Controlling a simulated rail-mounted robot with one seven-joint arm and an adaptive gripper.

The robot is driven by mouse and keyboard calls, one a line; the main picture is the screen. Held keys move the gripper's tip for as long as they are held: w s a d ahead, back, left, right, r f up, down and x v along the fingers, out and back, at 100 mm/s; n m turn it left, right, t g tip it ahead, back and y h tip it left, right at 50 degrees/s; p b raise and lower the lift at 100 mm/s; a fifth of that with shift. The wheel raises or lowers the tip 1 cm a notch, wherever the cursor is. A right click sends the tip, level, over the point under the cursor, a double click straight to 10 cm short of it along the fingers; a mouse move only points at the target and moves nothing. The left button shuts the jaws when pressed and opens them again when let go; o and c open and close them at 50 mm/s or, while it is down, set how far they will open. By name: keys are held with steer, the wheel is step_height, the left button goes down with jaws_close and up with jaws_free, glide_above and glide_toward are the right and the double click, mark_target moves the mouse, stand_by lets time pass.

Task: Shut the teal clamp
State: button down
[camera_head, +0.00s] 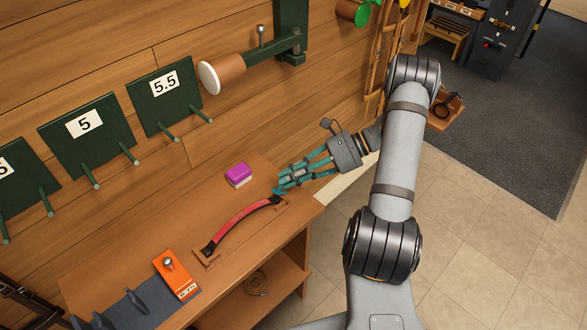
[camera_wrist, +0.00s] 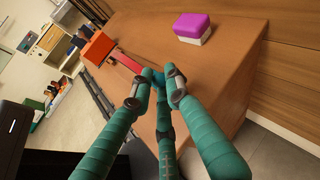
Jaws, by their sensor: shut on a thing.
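My gripper (camera_head: 286,183) has teal fingers with grey joints and reaches in from the right, low over the bench. Its fingertips are drawn together at the right end of a curved red strap (camera_head: 241,221). The teal clamp (camera_head: 279,191) shows as a small blue-teal piece at that strap end. In the wrist view my gripper (camera_wrist: 154,80) is closed around the clamp (camera_wrist: 159,76), and the red strap (camera_wrist: 126,60) runs off beyond it to the upper left. The fingers hide most of the clamp, so its lever position cannot be told.
The wooden bench (camera_head: 130,262) also holds a purple-and-white block (camera_head: 239,174) behind the strap, an orange block (camera_head: 176,275) and a grey-blue mat (camera_head: 128,306) at front left. Green numbered plates with pegs (camera_head: 165,96) and a padded bracket (camera_head: 222,73) project from the wall.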

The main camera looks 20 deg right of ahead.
mark_target(275, 190)
steer(key=h, duration=0.1)
steer(key=a+n+t+h, duration=0.1)
steer(key=h, duration=0.1)
steer(key=shift+s+a+b, duration=0.25)
steer(key=shift+s+b, duration=0.15)
steer(key=shift+s+a+n+t+h+b, duration=0.2)
steer(key=shift+a+n+t+h+b, duration=0.15)
steer(key=shift+h+b, duration=0.45)
steer(key=shift+s+a+n+t+h+b, duration=0.25)
steer(key=shift+t+h+b, duration=0.1)
steer(key=shift+h+b, duration=0.45)
steer(key=shift+f, duration=0.1)
steer(key=c, duration=2)
jaws_free()
steer(key=shift+d+r, duration=0.15)
steer(key=shift+r, duration=0.15)
steer(key=v, duration=1.1)
steer(key=shift+s+r, duration=0.15)
steer(key=shift+r, duration=0.05)
